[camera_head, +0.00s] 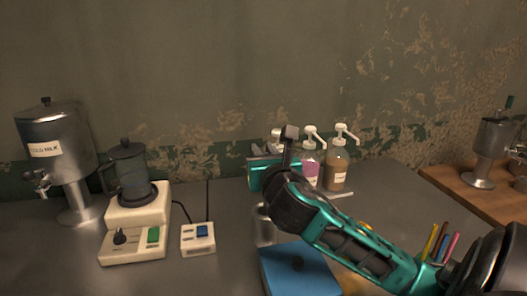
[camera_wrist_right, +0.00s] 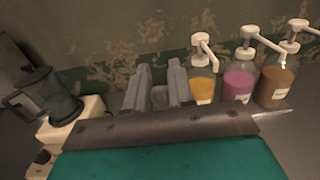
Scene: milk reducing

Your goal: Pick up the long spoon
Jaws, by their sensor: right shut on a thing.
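My right gripper (camera_head: 262,158) reaches in from the lower right, in front of the pump bottles. In the right wrist view its two grey fingers (camera_wrist_right: 160,92) stand close together with a narrow grey piece (camera_wrist_right: 160,98) between them. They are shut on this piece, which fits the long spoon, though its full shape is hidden. In the head view the arm and gripper cover most of the held thing. My left gripper is not in view.
Pump bottles with yellow (camera_wrist_right: 202,88), purple (camera_head: 309,168) and brown (camera_head: 337,168) contents stand near the wall. A metal cup (camera_head: 264,228) and blue box (camera_head: 300,275) lie below the gripper.

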